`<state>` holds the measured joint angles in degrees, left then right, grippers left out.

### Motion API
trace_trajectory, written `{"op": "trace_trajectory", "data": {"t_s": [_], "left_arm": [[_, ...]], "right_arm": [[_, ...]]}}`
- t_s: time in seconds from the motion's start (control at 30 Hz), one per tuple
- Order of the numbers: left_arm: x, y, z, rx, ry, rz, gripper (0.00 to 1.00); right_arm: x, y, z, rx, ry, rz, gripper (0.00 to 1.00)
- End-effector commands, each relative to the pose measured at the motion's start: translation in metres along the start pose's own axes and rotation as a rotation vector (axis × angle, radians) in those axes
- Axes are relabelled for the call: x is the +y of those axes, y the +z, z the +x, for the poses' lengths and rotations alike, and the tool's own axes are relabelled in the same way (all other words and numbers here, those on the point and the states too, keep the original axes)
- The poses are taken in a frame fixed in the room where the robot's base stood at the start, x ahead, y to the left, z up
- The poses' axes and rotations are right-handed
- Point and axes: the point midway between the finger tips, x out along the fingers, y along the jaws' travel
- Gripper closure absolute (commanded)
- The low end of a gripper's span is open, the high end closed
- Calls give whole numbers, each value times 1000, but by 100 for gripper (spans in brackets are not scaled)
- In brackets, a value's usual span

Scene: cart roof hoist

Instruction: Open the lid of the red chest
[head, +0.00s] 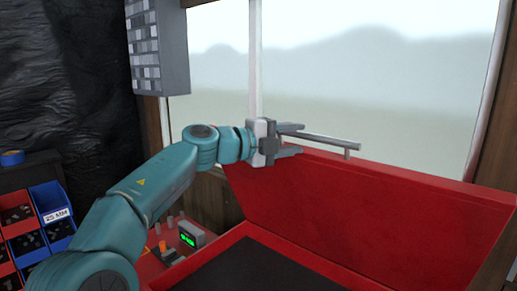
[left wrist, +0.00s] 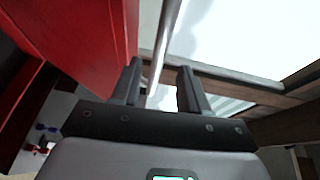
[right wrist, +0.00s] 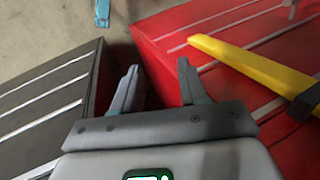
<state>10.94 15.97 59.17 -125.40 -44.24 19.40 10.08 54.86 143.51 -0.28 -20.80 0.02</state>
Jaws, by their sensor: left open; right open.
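The red chest (head: 262,232) is at the lower right of the head view, with a dark inside. Its lid (head: 370,215) stands raised and leans back below the window. A grey handle bar (head: 325,139) runs along the lid's top edge on a short post. My left gripper (head: 301,139) is at the bar's left end with its fingers apart. In the left wrist view the bar (left wrist: 160,50) passes between the open fingers, and the red lid (left wrist: 85,45) fills the upper left. My right gripper (right wrist: 158,67) is open and empty, and is outside the head view.
A control panel with a green display (head: 188,239) sits left of the chest. Blue and red bins (head: 52,197) stand at far left. In the right wrist view, a red striped surface (right wrist: 185,28) with a yellow bar (right wrist: 250,65) lies right, a dark striped box (right wrist: 45,105) left.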

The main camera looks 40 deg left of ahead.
Motion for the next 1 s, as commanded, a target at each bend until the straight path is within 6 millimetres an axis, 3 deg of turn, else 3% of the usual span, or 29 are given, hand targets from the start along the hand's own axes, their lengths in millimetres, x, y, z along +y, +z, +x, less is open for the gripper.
{"op": "trace_trajectory", "data": {"t_s": [0.2, 0.4, 0.6, 1.0], "left_arm": [[3, 1, -60, -5, -2, 1, 56], [1, 1, -95, -3, -2, 0, 56], [0, 0, -108, 0, -1, -1, 56], [-1, 0, -108, 0, -1, -1, 56]], "right_arm": [[6, 0, 18, 0, 0, 0, 57], [8, 0, 23, 0, 0, 0, 57], [9, 0, 25, 0, 0, 0, 57], [9, 0, 24, 0, 0, 0, 57]]}}
